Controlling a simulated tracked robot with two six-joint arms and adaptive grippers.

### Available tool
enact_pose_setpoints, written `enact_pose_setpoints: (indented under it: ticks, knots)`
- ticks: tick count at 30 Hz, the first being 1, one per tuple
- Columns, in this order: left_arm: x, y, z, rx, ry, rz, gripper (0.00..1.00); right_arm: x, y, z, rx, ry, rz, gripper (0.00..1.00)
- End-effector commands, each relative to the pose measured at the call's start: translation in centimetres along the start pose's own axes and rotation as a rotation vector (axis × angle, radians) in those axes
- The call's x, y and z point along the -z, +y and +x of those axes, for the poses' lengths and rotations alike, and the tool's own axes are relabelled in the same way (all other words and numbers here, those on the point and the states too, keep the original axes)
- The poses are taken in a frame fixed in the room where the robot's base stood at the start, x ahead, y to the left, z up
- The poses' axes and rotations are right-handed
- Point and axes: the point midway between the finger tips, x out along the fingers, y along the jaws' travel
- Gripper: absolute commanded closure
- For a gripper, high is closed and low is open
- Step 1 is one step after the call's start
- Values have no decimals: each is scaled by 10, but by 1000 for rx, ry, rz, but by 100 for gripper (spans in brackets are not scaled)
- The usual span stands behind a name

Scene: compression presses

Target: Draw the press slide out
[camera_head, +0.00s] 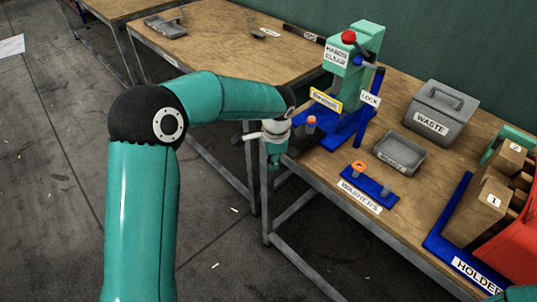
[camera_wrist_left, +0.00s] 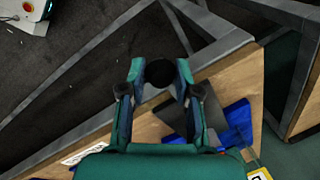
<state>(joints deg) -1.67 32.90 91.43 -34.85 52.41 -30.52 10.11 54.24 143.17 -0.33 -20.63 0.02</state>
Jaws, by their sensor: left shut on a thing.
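The press (camera_head: 364,50) is a green upright with a red-knobbed lever on a blue base, at the back of the right table. Its blue slide (camera_head: 302,117) shows at the table's edge with an orange-topped piece near it. My left gripper (camera_head: 274,158) is at the table's front corner, pointing down beside the slide's outer end. In the left wrist view its fingers stand on both sides of a round black knob (camera_wrist_left: 159,73) and are shut on it. The knob is hidden in the head view. My right gripper is not in view.
A WASHERS holder (camera_head: 368,187), a small grey tray (camera_head: 399,152), a grey WASTE bin (camera_head: 440,108) and a blue HOLDER tray (camera_head: 447,228) with brown blocks stand on the right table. Another table (camera_head: 215,40) stands at the back left.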

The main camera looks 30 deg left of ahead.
Motion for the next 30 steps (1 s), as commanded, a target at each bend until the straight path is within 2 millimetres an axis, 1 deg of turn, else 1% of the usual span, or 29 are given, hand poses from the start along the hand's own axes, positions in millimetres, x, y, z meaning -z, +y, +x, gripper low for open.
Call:
enact_pose_setpoints:
  ticks: [2, 10, 11, 12, 15, 25, 28, 30]
  knots:
    - [2, 3, 0, -2, 3, 9, 100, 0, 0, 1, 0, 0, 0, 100]
    - [1, 3, 0, -2, 3, 10, 100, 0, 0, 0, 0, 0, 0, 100]
    - [1, 3, 0, -2, 3, 10, 63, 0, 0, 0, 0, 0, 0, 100]
    - [1, 2, 0, -2, 3, 10, 57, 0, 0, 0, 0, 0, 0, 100]
    - [1, 2, 0, -1, 3, 9, 43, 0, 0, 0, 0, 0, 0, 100]
    - [1, 1, -2, 0, 2, 8, 43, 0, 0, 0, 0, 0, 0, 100]
    - [1, 1, -10, 2, 2, 8, 43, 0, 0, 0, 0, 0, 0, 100]
    - [1, 1, -18, 4, 4, 8, 43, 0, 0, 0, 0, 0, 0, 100]
